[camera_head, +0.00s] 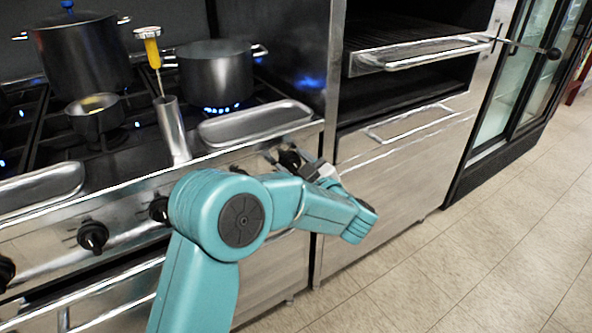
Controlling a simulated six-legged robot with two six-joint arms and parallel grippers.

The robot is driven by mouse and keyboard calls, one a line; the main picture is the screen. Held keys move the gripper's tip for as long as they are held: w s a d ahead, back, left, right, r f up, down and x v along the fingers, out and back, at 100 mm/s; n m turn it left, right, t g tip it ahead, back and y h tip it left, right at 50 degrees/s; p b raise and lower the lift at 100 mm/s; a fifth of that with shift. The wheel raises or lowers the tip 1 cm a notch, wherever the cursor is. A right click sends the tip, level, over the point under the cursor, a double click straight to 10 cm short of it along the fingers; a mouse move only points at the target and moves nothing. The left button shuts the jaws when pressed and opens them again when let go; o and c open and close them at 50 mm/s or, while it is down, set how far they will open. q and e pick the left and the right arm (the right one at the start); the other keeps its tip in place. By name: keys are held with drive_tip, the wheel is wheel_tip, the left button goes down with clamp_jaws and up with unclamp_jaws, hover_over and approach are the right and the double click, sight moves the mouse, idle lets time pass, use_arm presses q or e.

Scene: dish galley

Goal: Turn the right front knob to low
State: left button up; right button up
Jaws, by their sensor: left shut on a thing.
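The right front knob (289,158) is the black knob at the right end of the stove's front panel. My teal left arm reaches up to it from below, and its gripper (282,161) is shut on the knob. The fingers and wrist partly cover the knob, so its pointer and setting cannot be read. My right gripper is not in view.
More black knobs (93,236) line the panel to the left, above an oven handle. A pot (215,75) stands over a blue flame at the back right. A metal tray (255,124) and a metal cylinder (172,130) with a yellow-topped probe (152,52) are near the front edge. Floor is clear at right.

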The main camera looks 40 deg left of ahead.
use_arm(q)
drive_tip(key=shift+s+f+n+b, duration=0.1)
drive_tip(key=shift+f+n+b, duration=0.05)
drive_tip(key=shift+n+b, duration=0.55)
drive_tip(key=o, duration=1)
drive_tip(key=p+v, duration=0.2)
drive_tip(key=v, duration=1.4)
drive_tip(key=shift+s+d, duration=0.1)
